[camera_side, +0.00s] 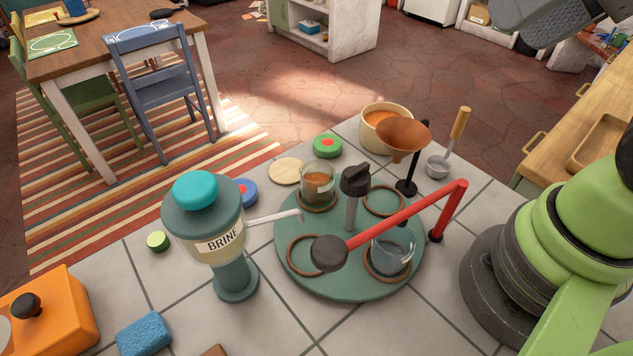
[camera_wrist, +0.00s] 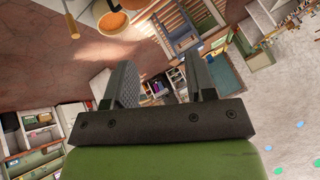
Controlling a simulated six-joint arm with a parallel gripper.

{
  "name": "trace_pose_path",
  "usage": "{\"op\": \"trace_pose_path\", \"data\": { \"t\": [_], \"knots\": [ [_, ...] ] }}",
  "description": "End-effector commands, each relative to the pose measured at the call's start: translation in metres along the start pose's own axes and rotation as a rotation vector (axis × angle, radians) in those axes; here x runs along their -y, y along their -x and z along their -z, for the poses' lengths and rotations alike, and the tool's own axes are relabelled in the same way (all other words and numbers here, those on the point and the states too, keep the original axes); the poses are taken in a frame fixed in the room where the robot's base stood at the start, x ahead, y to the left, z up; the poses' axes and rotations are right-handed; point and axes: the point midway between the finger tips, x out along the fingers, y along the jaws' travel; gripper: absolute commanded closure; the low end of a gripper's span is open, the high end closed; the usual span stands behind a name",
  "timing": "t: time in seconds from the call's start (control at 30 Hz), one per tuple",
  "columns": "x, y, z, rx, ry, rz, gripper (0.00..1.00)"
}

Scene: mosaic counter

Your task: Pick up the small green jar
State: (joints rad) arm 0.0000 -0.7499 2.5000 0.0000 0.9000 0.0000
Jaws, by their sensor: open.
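No thing plainly shaped like a small green jar stands out. A small round lime-green piece (camera_side: 158,241) sits on the tiled counter left of the brine dispenser (camera_side: 208,230), too small to tell if it is a jar. Two clear glass jars stand on the round green turntable (camera_side: 300,268): one with brown contents (camera_side: 318,187) at the back, one seemingly empty (camera_side: 393,252) at the front right. My gripper (camera_wrist: 160,65) is open and empty in the wrist view, tilted out toward the room.
A red swing arm (camera_side: 405,218) crosses above the turntable. A copper funnel (camera_side: 404,134), cream pot (camera_side: 386,116) and ladle (camera_side: 438,165) stand behind.

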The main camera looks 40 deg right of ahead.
Motion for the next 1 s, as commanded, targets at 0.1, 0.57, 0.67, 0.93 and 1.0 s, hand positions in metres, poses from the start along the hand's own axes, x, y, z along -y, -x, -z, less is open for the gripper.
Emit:
{"op": "trace_pose_path", "data": {
  "t": [0.1,0.57,0.67,0.93,1.0],
  "knots": [
    [0.000,0.000,0.000,0.000,0.000,0.000,0.49],
    [0.000,0.000,0.000,0.001,0.000,0.000,0.15],
    [0.002,-0.003,0.004,0.020,-0.007,-0.006,0.15],
    [0.024,-0.051,0.038,0.193,-0.072,-0.091,0.15],
    [0.031,-0.071,0.044,0.243,-0.091,-0.124,0.15]
  ]
}}
